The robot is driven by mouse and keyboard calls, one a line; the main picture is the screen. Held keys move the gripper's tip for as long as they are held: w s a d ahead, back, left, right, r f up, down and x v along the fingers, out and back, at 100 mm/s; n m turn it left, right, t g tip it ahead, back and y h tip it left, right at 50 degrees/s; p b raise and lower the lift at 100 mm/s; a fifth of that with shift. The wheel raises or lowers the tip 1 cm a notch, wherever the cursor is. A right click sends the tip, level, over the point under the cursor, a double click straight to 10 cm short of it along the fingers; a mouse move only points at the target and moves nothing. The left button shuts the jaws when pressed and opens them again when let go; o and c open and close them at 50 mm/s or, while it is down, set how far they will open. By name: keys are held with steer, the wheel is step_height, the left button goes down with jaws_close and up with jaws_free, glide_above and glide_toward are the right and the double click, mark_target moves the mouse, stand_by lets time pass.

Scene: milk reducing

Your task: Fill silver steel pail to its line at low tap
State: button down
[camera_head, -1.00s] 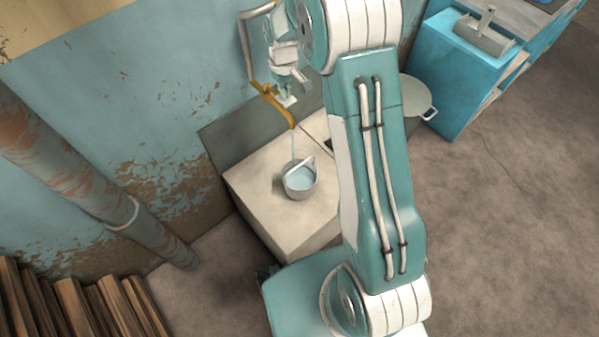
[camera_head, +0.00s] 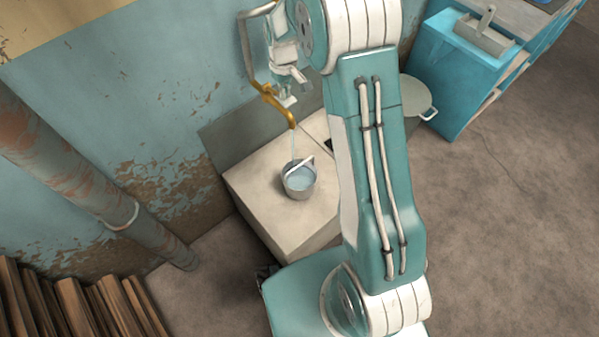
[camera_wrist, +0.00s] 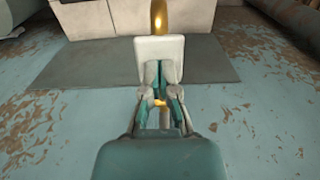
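The silver steel pail (camera_head: 299,191) stands upright on a pale block under the brass tap (camera_head: 283,108), its light handle lying across the top. Pale bluish liquid shows inside, below the rim; the fill line cannot be made out. A thin stream falls from the spout into the pail. My gripper (camera_head: 289,90) is up by the tap, close to its body, well above the pail. In the wrist view the gripper's fingers (camera_wrist: 161,75) look drawn together behind a pale square piece, with the brass spout (camera_wrist: 158,16) beyond. Contact with the tap is unclear.
The pale block (camera_head: 258,205) stands against a peeling blue wall (camera_head: 120,85). A rusty pipe (camera_head: 75,170) and wooden planks (camera_head: 85,305) are at left. A large pale pan (camera_head: 417,95) and a blue cabinet (camera_head: 452,75) are at right. Floor at right is clear.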

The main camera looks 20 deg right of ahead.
stand_by(0.4)
step_height(320, 180, up, 6)
steer(key=shift+r, duration=0.55)
steer(key=shift+s+r, duration=0.1)
steer(key=shift+r, duration=0.15)
steer(key=s+r+m+t, duration=0.2)
steer(key=s+r, duration=0.6)
steer(key=s, duration=0.3)
steer(key=s+r+m+t, duration=0.1)
steer(key=s+r+t, duration=0.1)
steer(key=s+r, duration=0.75)
steer(key=s+f+m+t, duration=0.1)
steer(key=s+f, duration=0.2)
steer(key=s, duration=0.7)
steer(key=shift+s+m+t, duration=0.25)
steer(key=shift+m+t, duration=0.05)
